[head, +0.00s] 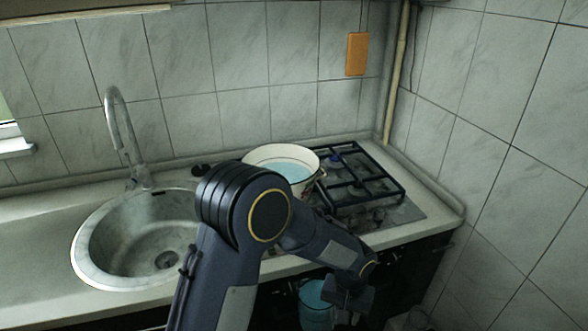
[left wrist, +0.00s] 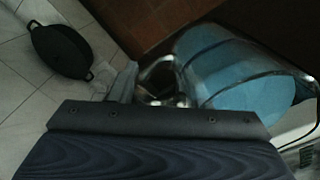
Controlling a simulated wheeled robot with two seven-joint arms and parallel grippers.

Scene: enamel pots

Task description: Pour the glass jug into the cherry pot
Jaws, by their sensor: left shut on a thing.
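A cream enamel pot (head: 256,155) with a dark rim stands on the hob and holds pale blue liquid. In the left wrist view the jug (left wrist: 235,70) lies beside the fingers (left wrist: 155,82) and looks tilted to that camera. My right gripper is not in view.
A round sink (head: 95,262) with a tall tap (head: 120,140) is to the left. Black hob grates (head: 365,180) lie right of the pot. The tiled wall closes off the right. A black pan (left wrist: 68,50) is on pale tiles in the left wrist view.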

